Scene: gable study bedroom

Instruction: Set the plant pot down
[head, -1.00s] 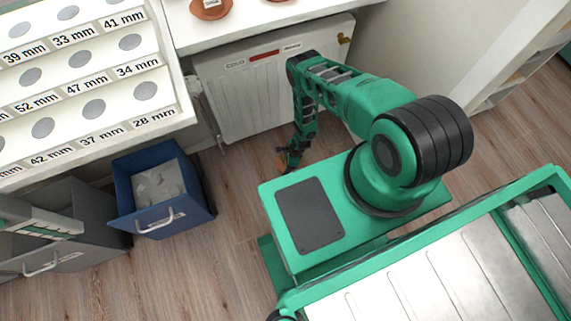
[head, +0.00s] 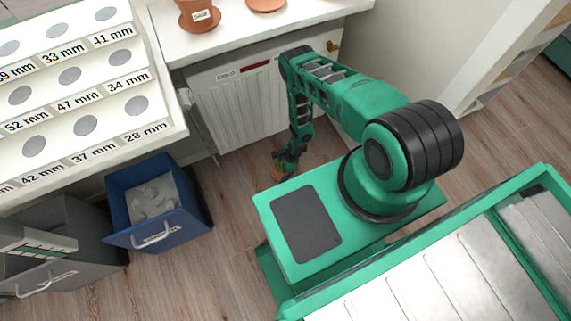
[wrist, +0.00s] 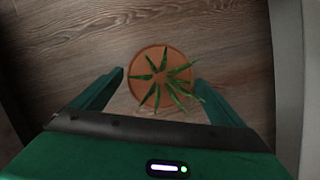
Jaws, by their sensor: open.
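The plant pot (wrist: 160,101) is round and terracotta, with spiky green leaves. In the wrist view it is seen from above on the wooden floor, between the two fingers of my gripper (wrist: 160,80). The fingers are open, with a small gap on either side of the pot. In the head view my gripper (head: 287,166) reaches down low in front of the radiator, and a bit of the orange pot (head: 276,173) shows beside it. Most of the pot is hidden there.
A white radiator (head: 250,100) stands behind, under a white ledge (head: 300,30) with a labelled terracotta pot (head: 200,17) and a saucer (head: 266,4). An open blue drawer (head: 158,205) is at the left, below a shelf of size labels. Wooden floor (head: 232,200) is clear between.

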